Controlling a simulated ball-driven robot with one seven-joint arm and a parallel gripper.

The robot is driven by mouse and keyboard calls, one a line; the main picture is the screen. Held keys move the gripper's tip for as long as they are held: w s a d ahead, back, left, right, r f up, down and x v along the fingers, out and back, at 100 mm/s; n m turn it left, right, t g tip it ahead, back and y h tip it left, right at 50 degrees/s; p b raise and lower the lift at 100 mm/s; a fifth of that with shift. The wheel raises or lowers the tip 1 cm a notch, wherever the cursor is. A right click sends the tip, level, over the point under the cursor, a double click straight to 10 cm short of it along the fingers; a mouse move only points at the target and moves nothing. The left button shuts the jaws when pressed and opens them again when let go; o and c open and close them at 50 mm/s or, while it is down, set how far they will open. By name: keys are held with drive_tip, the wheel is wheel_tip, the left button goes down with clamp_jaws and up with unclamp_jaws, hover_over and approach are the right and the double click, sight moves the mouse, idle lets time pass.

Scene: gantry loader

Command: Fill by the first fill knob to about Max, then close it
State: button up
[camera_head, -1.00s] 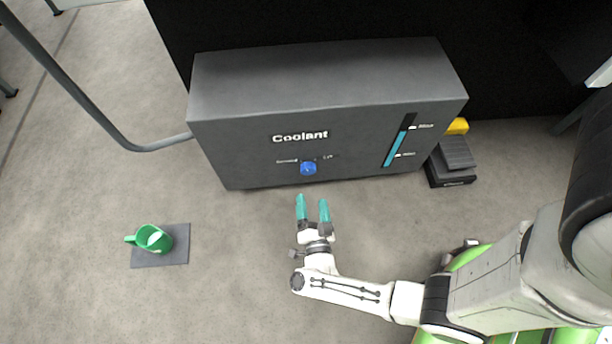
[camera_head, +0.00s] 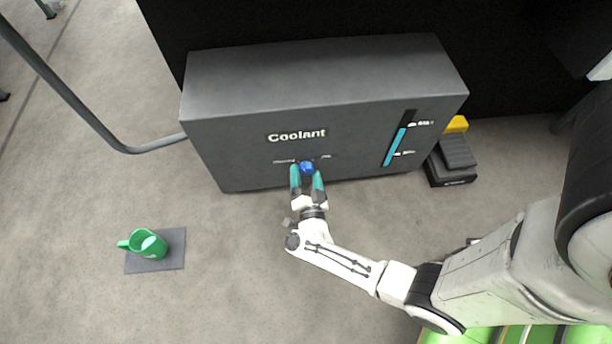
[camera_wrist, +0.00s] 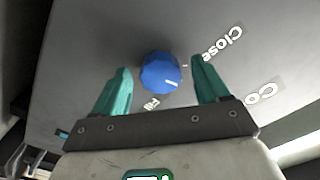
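The blue fill knob (camera_head: 307,167) sits on the front of the grey Coolant tank (camera_head: 240,150). In the wrist view the knob (camera_wrist: 161,73) has a white mark pointing towards the right, near the side of the "Close" label. My gripper (camera_head: 306,176) is open, with its teal fingers either side of the knob; in the wrist view the fingers (camera_wrist: 160,88) stand apart from it with gaps on both sides. The level gauge (camera_head: 399,140) at the tank's right shows a blue column reaching a little below the upper mark, with a dark part above.
A green mug (camera_head: 150,245) with pale contents stands on a dark mat (camera_head: 170,263) on the floor at the left. A black pedal-like box (camera_head: 453,160) with a yellow part is right of the tank. A grey rail (camera_head: 80,105) curves at the left.

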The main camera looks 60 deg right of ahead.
drive_tip(key=c, duration=1)
drive_tip(key=shift+r+n+p, duration=0.2)
drive_tip(key=shift+n+p, duration=0.75)
drive_tip(key=shift+n, duration=0.15)
drive_tip(key=n, duration=0.2)
drive_tip(key=n+p, duration=0.1)
drive_tip(key=shift+s+f+n, duration=0.1)
drive_tip(key=shift+f+n, duration=0.15)
drive_tip(key=shift+n, duration=0.05)
drive_tip(key=o, duration=1.1)
drive_tip(key=shift+c, duration=0.2)
drive_tip(key=p+v, duration=0.2)
drive_tip(key=v, duration=0.8)
drive_tip(key=shift+s+a, duration=0.25)
drive_tip(key=shift+a, duration=0.05)
